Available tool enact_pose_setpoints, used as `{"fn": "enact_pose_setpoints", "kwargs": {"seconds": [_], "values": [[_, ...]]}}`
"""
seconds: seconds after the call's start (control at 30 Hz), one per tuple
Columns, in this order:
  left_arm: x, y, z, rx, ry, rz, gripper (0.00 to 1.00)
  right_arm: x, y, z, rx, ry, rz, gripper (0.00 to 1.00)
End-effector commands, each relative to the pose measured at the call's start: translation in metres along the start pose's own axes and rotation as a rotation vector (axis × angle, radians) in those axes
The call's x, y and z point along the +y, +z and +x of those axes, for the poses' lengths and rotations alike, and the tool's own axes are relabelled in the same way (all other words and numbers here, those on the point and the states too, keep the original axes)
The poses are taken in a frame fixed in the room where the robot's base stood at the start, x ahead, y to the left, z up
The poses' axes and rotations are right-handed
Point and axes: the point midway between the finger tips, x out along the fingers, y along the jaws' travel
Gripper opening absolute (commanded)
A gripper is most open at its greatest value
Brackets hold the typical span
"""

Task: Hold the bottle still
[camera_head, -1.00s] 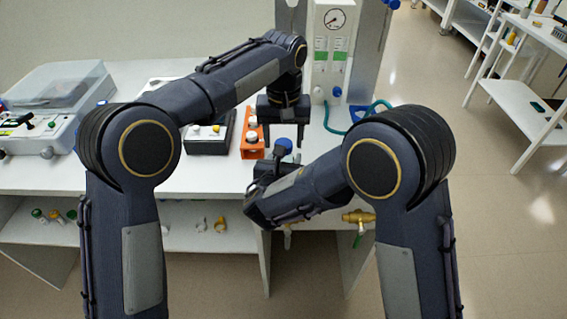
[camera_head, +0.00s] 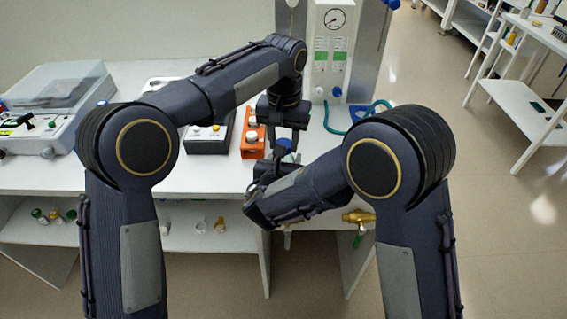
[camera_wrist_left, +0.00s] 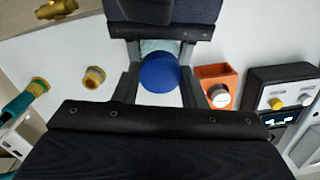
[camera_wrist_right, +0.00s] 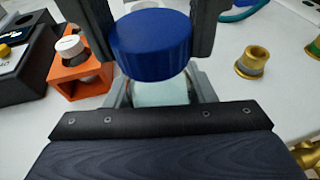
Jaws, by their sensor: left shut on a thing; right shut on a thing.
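The bottle has a round blue cap (camera_head: 285,143) and a pale, translucent body, mostly hidden in the head view. In the right wrist view the cap (camera_wrist_right: 157,45) stands above the body (camera_wrist_right: 160,93), and the bottle looks upright. My right gripper (camera_head: 283,160) is shut on the bottle body from the side, below the cap. My left gripper (camera_head: 285,132) comes down from above and is shut on the blue cap, with a finger on either side. The cap also shows between its fingers in the left wrist view (camera_wrist_left: 159,73).
An orange rack (camera_head: 252,146) with white-capped vials stands left of the bottle, beside a black device (camera_head: 207,141). A gauge panel (camera_head: 332,60) rises behind. A brass fitting (camera_wrist_right: 253,62) stands on the white bench, and a teal hose (camera_head: 333,128) lies at right.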

Motion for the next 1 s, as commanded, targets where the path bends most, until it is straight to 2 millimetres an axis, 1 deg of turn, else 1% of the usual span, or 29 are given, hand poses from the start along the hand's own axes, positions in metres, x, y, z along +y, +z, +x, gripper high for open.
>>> {"fn": "enact_pose_setpoints", "kwargs": {"seconds": [0.03,0.1,0.27,0.3,0.47,0.77,0.87,0.97,1.0], "values": [[-0.001,0.0,0.0,-0.001,0.0,0.088,0.1,0.0,0.0,0.0,0.0,0.0,0.0,0.0],[0.0,0.0,0.0,-0.001,0.001,0.204,0.1,0.0,0.0,0.0,0.0,0.0,0.0,0.0],[0.0,0.0,0.0,-0.001,0.0,0.202,0.1,0.0,0.0,0.0,0.0,0.0,0.0,0.0],[0.0,0.0,0.0,-0.001,0.0,0.201,0.43,0.0,0.0,0.0,0.0,0.0,0.0,0.0],[0.0,0.0,0.0,-0.001,0.0,0.2,0.63,0.0,0.0,0.0,0.0,0.0,0.0,0.0],[0.0,0.0,-0.002,0.0,0.0,0.199,0.63,0.0,0.0,0.0,0.0,0.0,0.0,0.0],[0.0,-0.001,-0.01,0.003,0.0,0.199,0.63,0.0,0.0,0.0,0.0,0.0,0.0,0.0],[0.001,-0.001,-0.027,0.005,0.001,0.199,0.63,0.0,0.0,0.0,0.0,0.0,0.0,0.0],[0.001,-0.001,-0.036,0.005,0.001,0.199,0.63,0.0,0.0,0.0,0.0,0.0,0.0,0.0]]}}
